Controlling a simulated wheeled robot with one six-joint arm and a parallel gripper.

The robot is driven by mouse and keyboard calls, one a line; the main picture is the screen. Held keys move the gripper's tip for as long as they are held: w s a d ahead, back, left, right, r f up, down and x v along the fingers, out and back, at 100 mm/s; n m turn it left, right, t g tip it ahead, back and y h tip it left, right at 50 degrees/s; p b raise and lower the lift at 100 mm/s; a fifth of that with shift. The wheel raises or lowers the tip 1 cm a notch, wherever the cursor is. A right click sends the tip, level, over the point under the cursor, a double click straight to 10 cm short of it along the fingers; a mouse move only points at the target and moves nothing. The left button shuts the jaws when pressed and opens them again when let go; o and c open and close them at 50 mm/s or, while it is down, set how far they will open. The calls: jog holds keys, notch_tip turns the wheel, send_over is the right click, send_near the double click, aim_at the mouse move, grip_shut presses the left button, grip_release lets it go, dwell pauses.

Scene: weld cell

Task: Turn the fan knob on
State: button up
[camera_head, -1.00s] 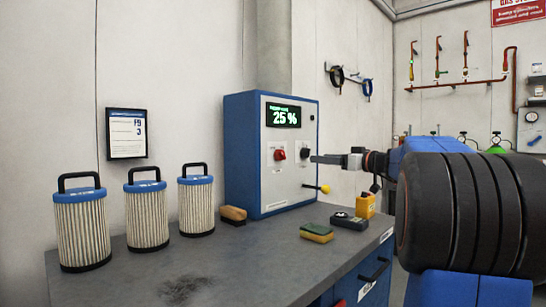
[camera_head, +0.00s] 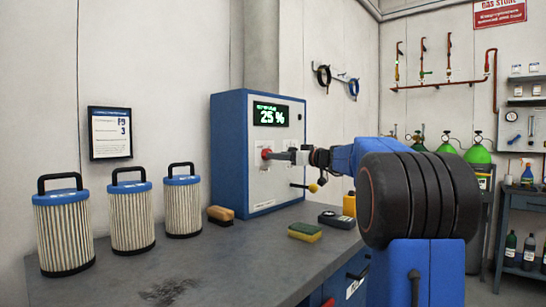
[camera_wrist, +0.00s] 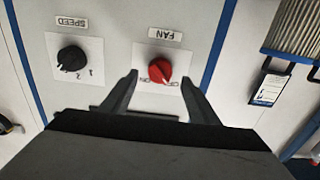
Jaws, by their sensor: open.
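The red fan knob (camera_wrist: 160,70) sits under the label FAN, which appears upside down in the wrist view. In the head view the red knob (camera_head: 266,153) shows on the front of the blue-and-white control box (camera_head: 230,155). My gripper (camera_wrist: 158,88) is open, with one finger on each side of the red knob; I cannot tell whether they touch it. In the head view my gripper (camera_head: 280,156) reaches the panel from the right. The black speed knob (camera_wrist: 72,60) is left of the fan knob in the wrist view. The display (camera_head: 270,115) reads 25 %.
Three filter cartridges (camera_head: 131,220) stand on the bench (camera_head: 225,270) left of the box. A brush (camera_head: 220,214), a sponge (camera_head: 304,232) and a dark meter (camera_head: 337,219) lie in front of it. A yellow-tipped lever (camera_head: 313,188) sticks out low on the panel.

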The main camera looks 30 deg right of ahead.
jog(key=shift+x, duration=2)
jog(key=c, duration=1)
